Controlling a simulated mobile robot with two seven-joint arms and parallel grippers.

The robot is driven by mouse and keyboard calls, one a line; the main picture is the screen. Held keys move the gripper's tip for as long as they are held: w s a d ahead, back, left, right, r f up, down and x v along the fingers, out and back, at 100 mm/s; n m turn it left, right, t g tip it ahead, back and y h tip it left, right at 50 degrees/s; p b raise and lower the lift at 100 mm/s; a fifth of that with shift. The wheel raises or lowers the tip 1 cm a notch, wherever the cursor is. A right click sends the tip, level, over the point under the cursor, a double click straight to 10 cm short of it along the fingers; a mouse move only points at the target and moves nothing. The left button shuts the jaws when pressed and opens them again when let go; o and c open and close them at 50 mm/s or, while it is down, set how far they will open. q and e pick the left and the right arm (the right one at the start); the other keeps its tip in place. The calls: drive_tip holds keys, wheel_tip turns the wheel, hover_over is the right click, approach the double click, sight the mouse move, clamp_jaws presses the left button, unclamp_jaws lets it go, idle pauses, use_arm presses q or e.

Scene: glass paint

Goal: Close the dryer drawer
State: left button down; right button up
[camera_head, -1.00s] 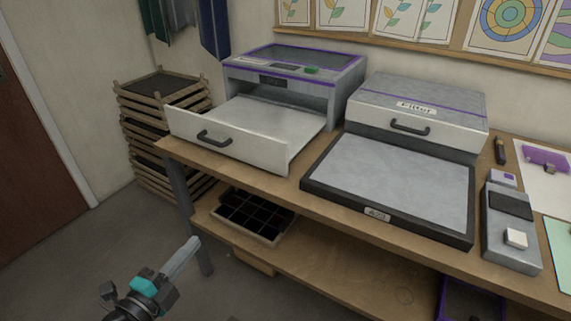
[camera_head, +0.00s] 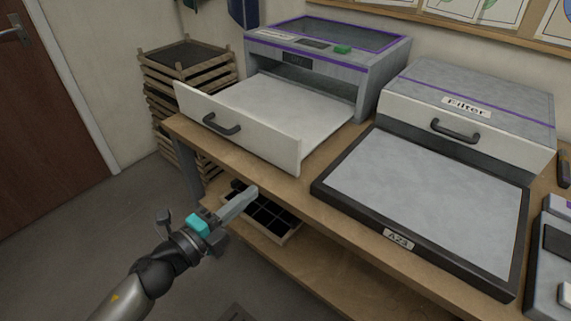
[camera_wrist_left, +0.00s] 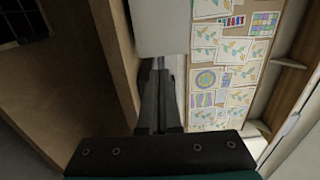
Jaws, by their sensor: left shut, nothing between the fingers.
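The dryer (camera_head: 385,65) is a grey box with purple trim and a green button, on the wooden bench. Its white drawer (camera_head: 265,140) is pulled far out, with a dark handle (camera_head: 222,124) on its front panel. My left gripper (camera_head: 250,192) is shut and empty, below and in front of the drawer front, apart from it in the head view. In the left wrist view the shut fingers (camera_wrist_left: 160,70) point toward a pale panel (camera_wrist_left: 160,27), likely the drawer front. My right gripper is not in view.
A grey box labelled Filter (camera_head: 480,105) stands right of the dryer. A black-framed flat tray (camera_head: 345,200) lies before it near the bench edge. Stacked wooden racks (camera_head: 185,57) stand left. A compartment tray (camera_head: 285,232) sits on the lower shelf. Floor in front is clear.

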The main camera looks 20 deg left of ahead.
sight(291, 159)
use_arm(q)
drive_tip(key=x, duration=1)
drive_tip(key=shift+w, duration=0.25)
drive_tip(key=shift+w+d, duration=0.25)
drive_tip(key=shift+w, duration=0.2)
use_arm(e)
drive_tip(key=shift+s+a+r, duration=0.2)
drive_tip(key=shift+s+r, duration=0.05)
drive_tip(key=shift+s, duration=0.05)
use_arm(q)
drive_tip(key=shift+w, duration=0.1)
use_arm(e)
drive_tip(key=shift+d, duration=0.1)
